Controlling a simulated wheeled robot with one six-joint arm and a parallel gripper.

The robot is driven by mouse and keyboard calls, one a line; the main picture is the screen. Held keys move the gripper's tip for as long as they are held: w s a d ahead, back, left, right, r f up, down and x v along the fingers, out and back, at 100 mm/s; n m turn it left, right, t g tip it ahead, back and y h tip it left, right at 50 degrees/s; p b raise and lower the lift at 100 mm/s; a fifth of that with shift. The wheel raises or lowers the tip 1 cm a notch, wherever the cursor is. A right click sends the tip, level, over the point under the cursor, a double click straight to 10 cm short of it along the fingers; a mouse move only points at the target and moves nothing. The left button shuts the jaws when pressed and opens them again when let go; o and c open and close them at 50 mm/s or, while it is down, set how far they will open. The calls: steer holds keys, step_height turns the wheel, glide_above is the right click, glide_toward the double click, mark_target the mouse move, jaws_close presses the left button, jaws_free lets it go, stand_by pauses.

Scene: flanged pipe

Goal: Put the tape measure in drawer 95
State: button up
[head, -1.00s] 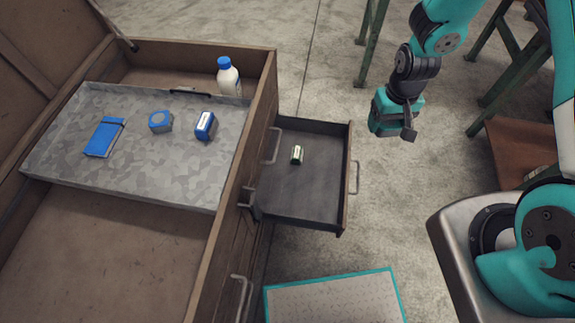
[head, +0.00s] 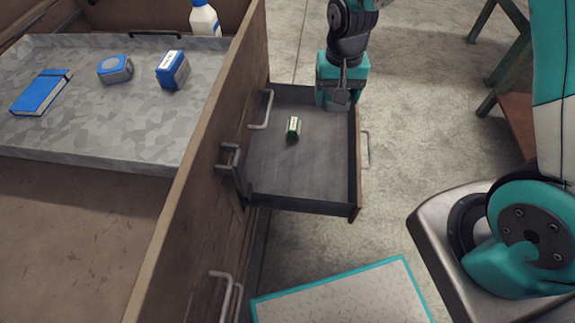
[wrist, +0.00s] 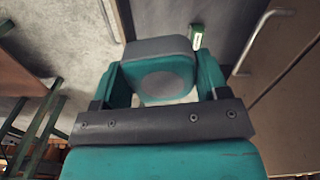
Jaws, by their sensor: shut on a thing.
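My gripper (wrist: 158,80) is shut on a rounded teal-and-grey tape measure (wrist: 162,72) with a grey disc on its face. In the head view my gripper (head: 339,98) hangs over the far right corner of an open drawer (head: 300,178), pointing down. The tape measure is mostly hidden by the gripper there. The drawer is pulled out from the side of a wooden chest and has a dark floor. Its number is not readable. The drawer also shows beyond the gripper in the wrist view (wrist: 222,18).
A small green-and-white item (head: 293,128) lies in the drawer; the drawer's near half is bare. A grey tray (head: 90,140) in the chest (head: 215,140) holds a blue notebook (head: 41,92), a blue-and-grey round-faced item (head: 115,69) and a blue box (head: 172,70). A white bottle (head: 205,18) stands behind.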

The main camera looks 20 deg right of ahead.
steer(key=m+b, duration=0.1)
steer(key=b, duration=0.8)
glide_above(310, 173)
step_height(310, 173, down, 7)
steer(key=shift+m, duration=0.4)
step_height(310, 173, down, 21)
steer(key=b, duration=1.1)
steer(key=shift+s+r, duration=0.1)
steer(key=shift+r, duration=0.1)
steer(key=shift+f+b, duration=0.1)
steer(key=shift+b, duration=0.2)
steer(key=o, duration=1)
steer(key=shift+o, duration=0.2)
